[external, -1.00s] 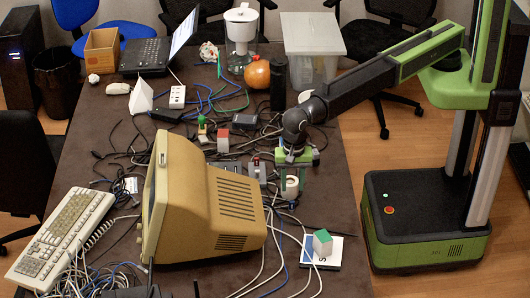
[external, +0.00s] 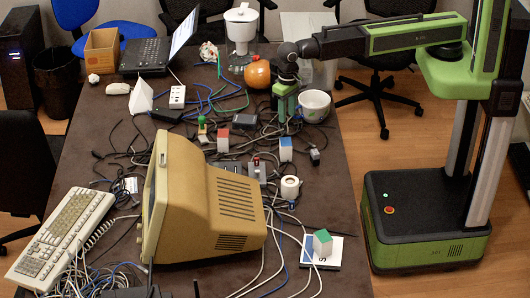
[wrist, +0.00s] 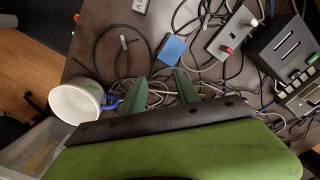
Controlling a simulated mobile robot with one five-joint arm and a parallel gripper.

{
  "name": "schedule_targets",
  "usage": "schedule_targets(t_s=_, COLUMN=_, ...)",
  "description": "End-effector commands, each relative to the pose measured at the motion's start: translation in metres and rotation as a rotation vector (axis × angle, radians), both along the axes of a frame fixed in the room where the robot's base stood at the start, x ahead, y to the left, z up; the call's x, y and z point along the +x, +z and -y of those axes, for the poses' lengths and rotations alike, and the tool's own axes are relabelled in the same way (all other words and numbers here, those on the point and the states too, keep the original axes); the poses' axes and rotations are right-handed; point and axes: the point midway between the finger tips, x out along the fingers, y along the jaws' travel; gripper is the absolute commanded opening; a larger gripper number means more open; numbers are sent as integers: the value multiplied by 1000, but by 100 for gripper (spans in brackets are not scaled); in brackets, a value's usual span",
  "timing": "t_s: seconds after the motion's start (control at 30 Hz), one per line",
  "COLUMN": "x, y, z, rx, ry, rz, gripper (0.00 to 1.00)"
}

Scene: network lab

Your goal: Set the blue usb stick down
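I cannot make out the blue usb stick for certain. A small blue piece (wrist: 109,103) shows by the mug's handle in the wrist view, left of the fingers; I cannot tell if it is the stick or a cable.
A white block with a blue top (external: 286,148) stands in front of the gripper, with a tape roll (external: 290,188) nearer. An orange pumpkin-like ball (external: 257,74) is behind left. The old monitor (external: 205,205) fills the near left. Tangled cables cover mid-table.

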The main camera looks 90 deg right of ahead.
Motion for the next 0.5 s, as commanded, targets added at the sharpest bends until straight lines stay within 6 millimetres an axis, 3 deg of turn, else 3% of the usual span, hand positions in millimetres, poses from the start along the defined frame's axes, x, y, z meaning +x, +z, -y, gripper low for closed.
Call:
schedule_targets(t_s=0.03, x=-28, y=0, z=55, rx=0, ry=115, rz=0, gripper=38)
schedule_targets(t_s=0.1, x=-51, y=0, z=110, rx=1, ry=300, rz=-1, gripper=38)
schedule_targets(t_s=0.2, x=-83, y=0, z=168, rx=2, ry=520, rz=0, gripper=38)
schedule_targets(t_s=0.33, x=-107, y=0, z=206, rx=1, ry=694, rz=1, gripper=38)
schedule_targets(t_s=0.5, x=-112, y=0, z=216, rx=1, ry=757, rz=1, gripper=38)
